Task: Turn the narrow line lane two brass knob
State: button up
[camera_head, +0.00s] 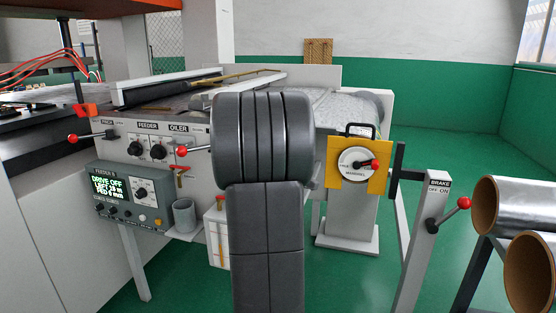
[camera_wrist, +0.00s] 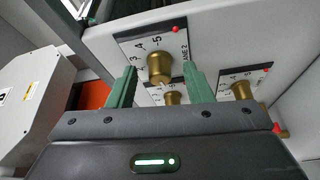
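In the wrist view a brass knob (camera_wrist: 159,67) stands out from a white dial plate (camera_wrist: 136,44) with numbers and lettering that reads as lane 2. A red dot sits at the plate's upper right. My gripper (camera_wrist: 161,76) has two green fingers spread apart, one on each side of this knob in the picture. Gaps show between the knob and both fingers. I cannot tell how far the fingertips reach along the knob. In the head view my dark arm fills the middle and hides the gripper and the knob.
Two more brass knobs, a lower one (camera_wrist: 173,98) and a right one (camera_wrist: 242,89), are close by. A grey box (camera_wrist: 38,100) is at left. The head view shows a control panel (camera_head: 125,195), a yellow mandrel plate (camera_head: 376,182) and a brake post (camera_head: 424,240).

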jog(key=shift+s, duration=0.1)
jog(key=s+d, duration=0.1)
jog(key=s, duration=1.2)
jog(key=shift+s+f, duration=0.25)
jog(key=shift+f, duration=0.15)
jog(key=w+a, duration=0.1)
jog(key=w, duration=1.2)
jog(key=shift+w+r, duration=0.4)
